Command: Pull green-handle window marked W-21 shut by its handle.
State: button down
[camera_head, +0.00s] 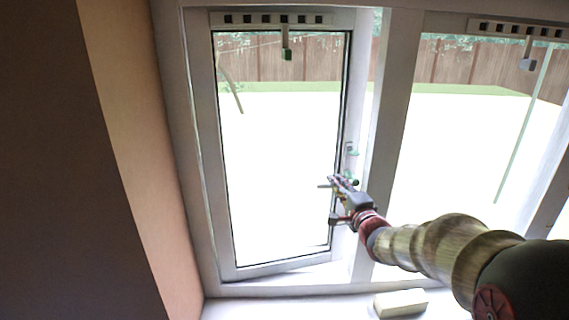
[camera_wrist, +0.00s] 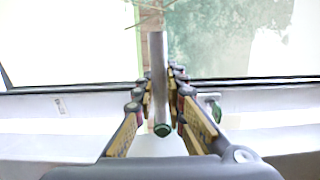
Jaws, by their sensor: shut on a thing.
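The left window sash (camera_head: 231,170) stands ajar in its frame. Its bottom edge slopes away from the sill toward the right, leaving a wedge-shaped gap. No W-21 mark is legible. My gripper (camera_head: 341,185) is at the sash's right side, at handle height. In the wrist view, my gripper's two fingers are shut on a grey bar handle (camera_wrist: 158,75) with a dark green end, which runs lengthwise between them. In the head view, the fingers mostly hide the handle. A small green-tipped fitting (camera_wrist: 213,99) shows right of the fingers in the wrist view.
A second window (camera_head: 460,150) with a grey-tipped top fitting (camera_head: 527,63) is at the right, beyond a white post (camera_head: 392,110). A pale block (camera_head: 400,302) lies on the sill below. A wall (camera_head: 135,140) borders the left. A green-tipped fitting (camera_head: 286,54) hangs at the left window's top.

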jog(key=shift+s+b, duration=0.2)
jog(key=shift+b, duration=0.1)
jog(key=s+b, duration=0.1)
jog(key=s+m+h+b, duration=0.1)
jog(key=s+h+b, duration=0.1)
jog(key=s, duration=0.1)
jog(key=shift+a, duration=0.35)
dwell(0.4)
jog(key=shift+b, duration=0.45)
jog(key=shift+s+a+m+h+b, duration=0.25)
jog(key=shift+s+m+h+b, duration=0.25)
jog(key=shift+s+b, duration=0.5)
